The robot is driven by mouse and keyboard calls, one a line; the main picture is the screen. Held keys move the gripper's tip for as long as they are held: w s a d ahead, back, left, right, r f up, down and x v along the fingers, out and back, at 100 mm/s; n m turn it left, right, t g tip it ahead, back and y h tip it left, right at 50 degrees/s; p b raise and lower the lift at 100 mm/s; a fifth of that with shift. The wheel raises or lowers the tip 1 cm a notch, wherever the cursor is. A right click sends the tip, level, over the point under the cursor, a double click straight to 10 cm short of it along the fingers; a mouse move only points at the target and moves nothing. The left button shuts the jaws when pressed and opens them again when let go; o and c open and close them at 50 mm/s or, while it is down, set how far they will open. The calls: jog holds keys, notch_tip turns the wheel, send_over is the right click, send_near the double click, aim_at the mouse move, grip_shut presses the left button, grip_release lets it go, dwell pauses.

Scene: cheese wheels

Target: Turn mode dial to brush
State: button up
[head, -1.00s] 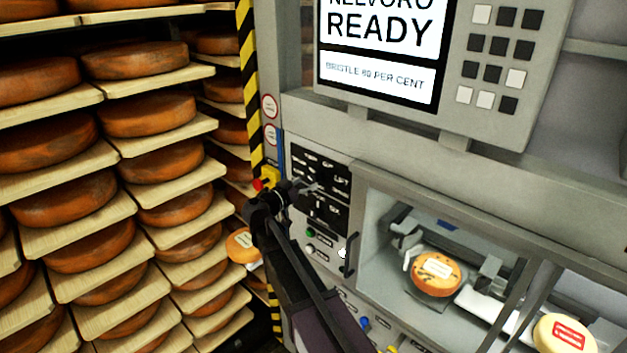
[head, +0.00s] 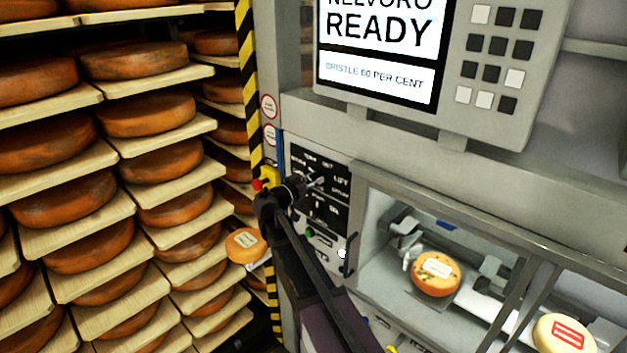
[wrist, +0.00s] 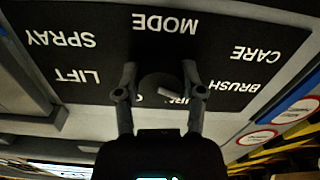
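The mode dial (wrist: 160,88) is a dark round knob with a pale pointer bar, on a black panel (wrist: 110,45) lettered MODE, SPRAY, LIFT, CARE and BRUSH, upside down in the wrist view. The bar slants toward the lower right there; which label it marks I cannot tell. The BRUSH label (wrist: 250,85) is right of the dial. My gripper (wrist: 159,72) is open, one finger on each side of the dial, with gaps showing. In the head view my gripper (head: 316,182) is at the black panel (head: 338,200) and hides part of it.
A screen (head: 380,30) reading READY and a keypad (head: 500,60) are above. A red and yellow button (head: 266,178) is just left of my gripper. A glazed bay with a cheese wheel (head: 436,272) lies right, with a handle (head: 350,255) beside it. Cheese shelves fill the left.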

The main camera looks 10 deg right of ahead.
jog(key=shift+n, duration=0.3)
jog(key=o, duration=1.1)
jog(key=shift+w, duration=0.1)
jog(key=shift+o, duration=0.2)
jog(key=shift+a, duration=0.1)
jog(key=shift+v, duration=0.8)
jog(key=v, duration=1)
